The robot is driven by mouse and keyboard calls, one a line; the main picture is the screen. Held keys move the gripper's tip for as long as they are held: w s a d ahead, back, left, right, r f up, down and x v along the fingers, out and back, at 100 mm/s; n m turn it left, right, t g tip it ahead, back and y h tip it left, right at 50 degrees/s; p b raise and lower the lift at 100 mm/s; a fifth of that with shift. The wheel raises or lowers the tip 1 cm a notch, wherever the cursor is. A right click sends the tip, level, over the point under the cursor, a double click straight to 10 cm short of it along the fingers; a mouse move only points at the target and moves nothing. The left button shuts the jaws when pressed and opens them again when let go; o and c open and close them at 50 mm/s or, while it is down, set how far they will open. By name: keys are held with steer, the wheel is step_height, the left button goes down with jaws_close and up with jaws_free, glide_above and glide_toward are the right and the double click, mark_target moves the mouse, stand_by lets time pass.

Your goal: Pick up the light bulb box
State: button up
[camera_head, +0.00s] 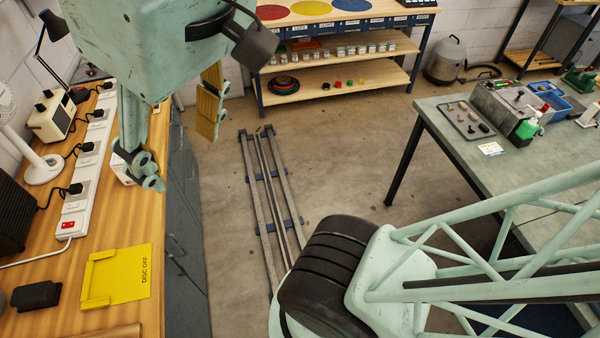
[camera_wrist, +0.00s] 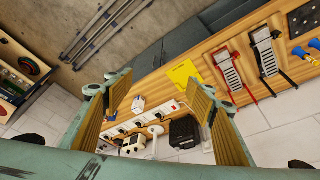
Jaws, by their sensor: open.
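A small white box (camera_head: 122,169), which looks like the light bulb box, stands on the wooden bench near its edge. In the head view my gripper's finger hides much of it. It also shows in the wrist view (camera_wrist: 138,104), between my fingers and closer to the left one. My gripper (camera_head: 180,150) is open and empty, pointing down with its fingers wide apart. In the wrist view my gripper (camera_wrist: 155,85) shows both fingers with tan pads. The gripper appears above the box, apart from it.
A white power strip (camera_head: 88,160) with plugs and cables runs along the bench (camera_head: 115,215) behind the box. A yellow tray (camera_head: 118,277) marked DISC OFF lies nearer. A white fan (camera_head: 42,168) and a cream device (camera_head: 50,118) stand by the wall. Floor rails (camera_head: 268,190) run beside the bench.

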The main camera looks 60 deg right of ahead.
steer(key=w+d+n+h, duration=0.1)
steer(key=w+d+n, duration=0.15)
steer(key=w, duration=0.45)
steer(key=w+d+n+h, duration=0.15)
steer(key=w+n, duration=0.25)
steer(key=w, duration=0.4)
steer(key=n, duration=2)
glide_above(119, 159)
steer(key=s+a, duration=0.3)
step_height(119, 159, down, 32)
steer(key=shift+w+g+h, duration=0.2)
steer(key=shift+g+h, duration=0.2)
steer(key=shift+h, duration=0.05)
steer(key=shift+f, duration=0.15)
steer(key=shift+b+x, duration=0.7)
steer(key=shift+x, duration=3.55)
steer(key=shift+x, duration=2.6)
